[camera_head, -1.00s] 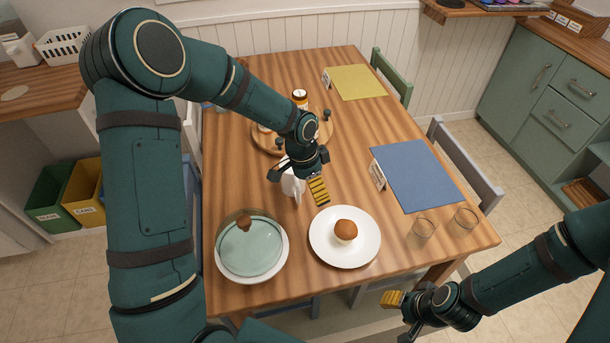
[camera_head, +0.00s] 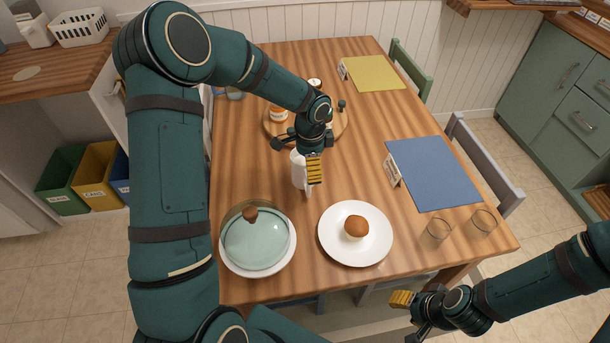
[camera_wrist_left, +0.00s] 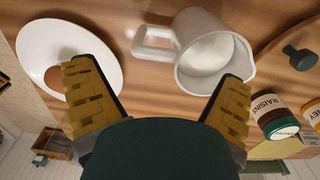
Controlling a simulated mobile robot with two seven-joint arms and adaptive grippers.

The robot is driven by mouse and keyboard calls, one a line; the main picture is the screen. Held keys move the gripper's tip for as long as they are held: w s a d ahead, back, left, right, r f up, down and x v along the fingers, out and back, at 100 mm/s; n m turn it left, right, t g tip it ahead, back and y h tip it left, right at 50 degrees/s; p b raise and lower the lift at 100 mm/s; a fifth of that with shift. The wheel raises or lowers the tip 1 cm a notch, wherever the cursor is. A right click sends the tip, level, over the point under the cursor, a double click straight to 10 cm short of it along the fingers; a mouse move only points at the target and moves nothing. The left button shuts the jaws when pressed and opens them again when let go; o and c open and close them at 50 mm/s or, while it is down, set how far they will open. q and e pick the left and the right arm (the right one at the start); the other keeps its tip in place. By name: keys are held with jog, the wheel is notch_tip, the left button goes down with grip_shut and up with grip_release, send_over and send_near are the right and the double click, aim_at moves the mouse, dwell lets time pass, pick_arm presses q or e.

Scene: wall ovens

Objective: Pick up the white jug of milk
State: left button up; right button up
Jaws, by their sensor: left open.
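The white milk jug (camera_head: 297,172) stands on the wooden table, partly hidden by my left gripper in the head view. In the left wrist view the jug (camera_wrist_left: 205,45) shows its open top with white milk inside, and its handle points left. My left gripper (camera_head: 300,165) is right at the jug, open. In the wrist view its yellow fingers (camera_wrist_left: 160,100) are spread wide, with the jug ahead of them, nearer the right finger; nothing is held. My right gripper (camera_head: 408,315) is low in front of the table, away from the jug; its jaw opening is unclear.
A plate with a muffin (camera_head: 356,228) and a covered dish (camera_head: 257,240) stand nearer than the jug. A round wooden tray (camera_head: 335,125) with jars is behind. Two glasses (camera_head: 438,230) and a blue placemat (camera_head: 435,175) are at right.

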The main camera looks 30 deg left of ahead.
aim_at(305, 174)
pick_arm(q)
jog(key=f, duration=0.2)
jog(key=f+b, duration=0.1)
jog(key=f, duration=0.1)
jog(key=shift+s+a+f, duration=0.1)
jog(key=shift+s, duration=0.3)
jog(key=shift+f, duration=0.5)
jog(key=shift+r, duration=0.1)
jog(key=shift+w, duration=0.1)
jog(key=c, duration=1.5)
